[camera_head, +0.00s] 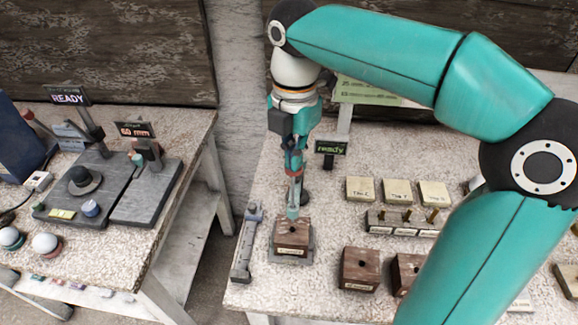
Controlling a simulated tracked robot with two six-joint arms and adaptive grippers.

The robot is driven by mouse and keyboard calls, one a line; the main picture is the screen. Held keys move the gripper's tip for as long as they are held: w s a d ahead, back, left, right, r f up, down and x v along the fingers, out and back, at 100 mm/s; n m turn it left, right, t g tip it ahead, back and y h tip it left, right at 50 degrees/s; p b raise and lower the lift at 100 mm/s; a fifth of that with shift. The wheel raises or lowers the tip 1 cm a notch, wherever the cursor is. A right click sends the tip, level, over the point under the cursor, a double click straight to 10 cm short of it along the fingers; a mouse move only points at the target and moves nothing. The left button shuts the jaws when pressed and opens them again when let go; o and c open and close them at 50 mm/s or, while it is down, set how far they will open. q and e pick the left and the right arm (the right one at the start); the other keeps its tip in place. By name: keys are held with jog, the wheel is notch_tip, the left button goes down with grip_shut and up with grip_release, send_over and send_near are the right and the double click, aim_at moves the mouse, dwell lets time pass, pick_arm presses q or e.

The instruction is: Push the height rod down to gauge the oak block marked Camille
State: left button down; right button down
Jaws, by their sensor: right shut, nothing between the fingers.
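A dark brown wooden block (292,234) sits on a grey base (275,252) near the left side of the right table. Its front label is too small to read, so I cannot tell if it says Camille. My right gripper (293,211) points straight down over this block, shut and empty, with its tips at or just above the block's top. I cannot tell whether they touch. A small display reading "ready" (331,148) stands behind, to the right of the gripper. I cannot make out the height rod clearly; my gripper may hide it. My left gripper is not in view.
Another dark block (360,268) with a hole stands to the right, and one more (406,272) is partly behind my arm. Pale labelled blocks (397,191) and a pegged rack (400,228) lie further back. A grey tool (247,240) lies left. Another table (110,258) is across a gap.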

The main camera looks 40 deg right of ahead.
aim_at(293, 180)
notch_tip(293, 180, down, 6)
jog(key=b, duration=0.4)
jog(key=shift+f+b, duration=0.1)
jog(key=shift+b, duration=0.2)
dwell(1.2)
dwell(1.2)
jog(key=shift+r+p, duration=5.65)
jog(key=shift+r, duration=0.4)
